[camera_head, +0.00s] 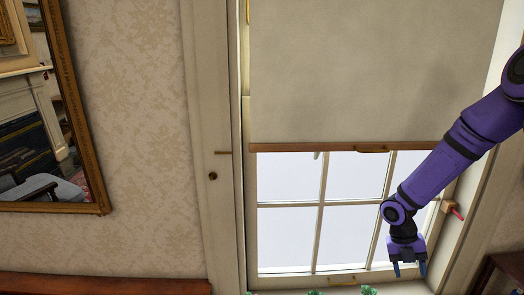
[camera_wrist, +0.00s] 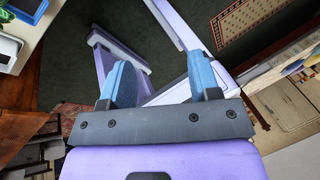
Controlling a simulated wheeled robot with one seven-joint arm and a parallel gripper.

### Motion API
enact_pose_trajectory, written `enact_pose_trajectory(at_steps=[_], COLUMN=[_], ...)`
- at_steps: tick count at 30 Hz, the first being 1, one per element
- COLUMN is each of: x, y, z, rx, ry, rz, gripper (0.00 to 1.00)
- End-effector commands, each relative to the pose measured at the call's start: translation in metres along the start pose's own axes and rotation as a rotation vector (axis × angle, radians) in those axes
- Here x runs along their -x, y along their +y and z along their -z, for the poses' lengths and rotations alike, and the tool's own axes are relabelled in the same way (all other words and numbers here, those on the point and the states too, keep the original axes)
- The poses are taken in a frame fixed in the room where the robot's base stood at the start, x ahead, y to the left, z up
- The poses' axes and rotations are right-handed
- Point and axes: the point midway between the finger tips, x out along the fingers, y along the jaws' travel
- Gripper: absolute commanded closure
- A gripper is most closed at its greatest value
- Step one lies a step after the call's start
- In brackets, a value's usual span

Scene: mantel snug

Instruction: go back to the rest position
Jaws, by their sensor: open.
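My gripper (camera_head: 409,270) hangs at the end of my purple arm at the right of the head view, in front of the lower window panes. Its two blue fingers point down and stand apart with nothing between them. In the wrist view my gripper (camera_wrist: 161,84) shows two blue fingers spread wide, empty, above a dark green floor (camera_wrist: 70,60). Purple and white parts, apparently of my own body, show just past the fingers.
A window (camera_head: 325,210) with a partly lowered cream blind (camera_head: 370,75) stands behind my arm. A small wooden block with a red handle (camera_head: 452,211) sits on the right frame. A gilt mirror (camera_head: 80,120) hangs at left.

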Motion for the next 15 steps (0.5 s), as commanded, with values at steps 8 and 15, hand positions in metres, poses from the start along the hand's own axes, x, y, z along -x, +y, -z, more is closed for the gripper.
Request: enact_pose_trajectory(at_steps=[8,15], x=[0.081,0.141], y=[-0.027,-0.045], z=[0.03,0.067], rx=[-0.48,-0.897], ry=[-0.101,-0.174], rz=[0.006,-0.062], gripper=[0.44,0.44])
